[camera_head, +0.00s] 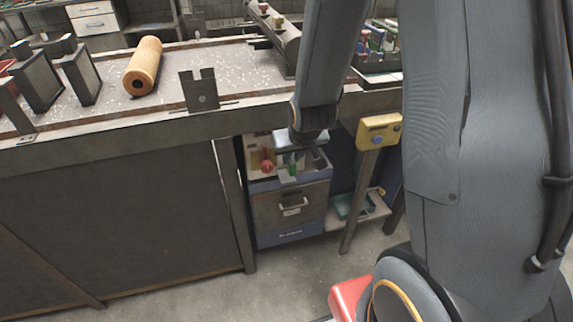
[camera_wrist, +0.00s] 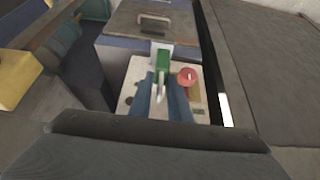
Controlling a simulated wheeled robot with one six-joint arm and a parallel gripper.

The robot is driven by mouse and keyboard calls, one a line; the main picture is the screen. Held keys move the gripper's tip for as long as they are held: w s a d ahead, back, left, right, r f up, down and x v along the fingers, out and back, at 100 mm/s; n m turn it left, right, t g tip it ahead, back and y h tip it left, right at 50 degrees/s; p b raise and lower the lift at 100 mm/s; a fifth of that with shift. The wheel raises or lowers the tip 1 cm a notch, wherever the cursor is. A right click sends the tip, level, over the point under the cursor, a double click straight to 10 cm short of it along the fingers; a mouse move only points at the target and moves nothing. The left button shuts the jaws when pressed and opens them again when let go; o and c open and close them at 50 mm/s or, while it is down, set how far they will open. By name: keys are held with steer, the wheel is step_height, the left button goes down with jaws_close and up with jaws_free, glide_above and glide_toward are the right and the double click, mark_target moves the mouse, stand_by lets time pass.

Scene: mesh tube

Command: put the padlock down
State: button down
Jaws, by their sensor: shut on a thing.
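The padlock (camera_wrist: 163,60) has a green body and a pale metal shackle. My gripper (camera_wrist: 162,82) is shut on it, with the shackle between the two fingers in the wrist view. In the head view the green padlock (camera_head: 291,170) shows below my gripper (camera_head: 289,160), at the front edge of the drawer cabinet's top. I cannot tell whether the padlock touches that surface. The fingers hide part of the padlock.
The cabinet (camera_head: 290,213) stands beneath the workbench (camera_head: 120,128). A yellow box on a post (camera_head: 380,130) is to the right. A bench panel (camera_wrist: 262,70) flanks the cabinet in the wrist view.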

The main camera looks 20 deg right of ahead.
steer(key=w, duration=0.6)
steer(key=shift+s+f+p, duration=0.2)
steer(key=shift+f+p, duration=0.05)
steer(key=shift+f, duration=1.35)
steer(key=shift+s+f+p, duration=0.2)
steer(key=shift+f+p, duration=0.05)
steer(key=shift+f, duration=1.35)
steer(key=shift+w+f, duration=0.25)
steer(key=shift+f, duration=0.15)
steer(key=c, duration=1.7)
jaws_free()
steer(key=shift+o, duration=0.2)
